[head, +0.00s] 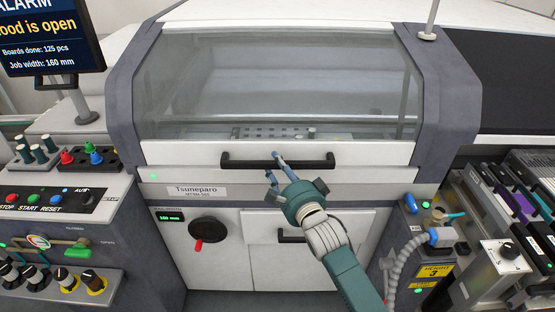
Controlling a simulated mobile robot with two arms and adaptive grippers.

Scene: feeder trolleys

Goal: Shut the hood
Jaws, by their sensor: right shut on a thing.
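The hood (290,80) is a large clear window in a white frame on the front of the machine, seen in the head view. Its lower white edge carries a black bar handle (245,163). My right gripper (277,166) is at the right part of this handle, its fingers shut on the bar. The hood's lower edge sits close above the machine's white front ledge; a narrow dark gap shows between them. A screen (40,35) at the upper left reads "ood is open". My left gripper is not in view.
A control panel (60,200) with buttons and knobs stands at the left. Feeders (515,200) and a grey hose (400,262) are at the right. Below the hood are a red-tipped black knob (208,230) and a cabinet door with a black handle.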

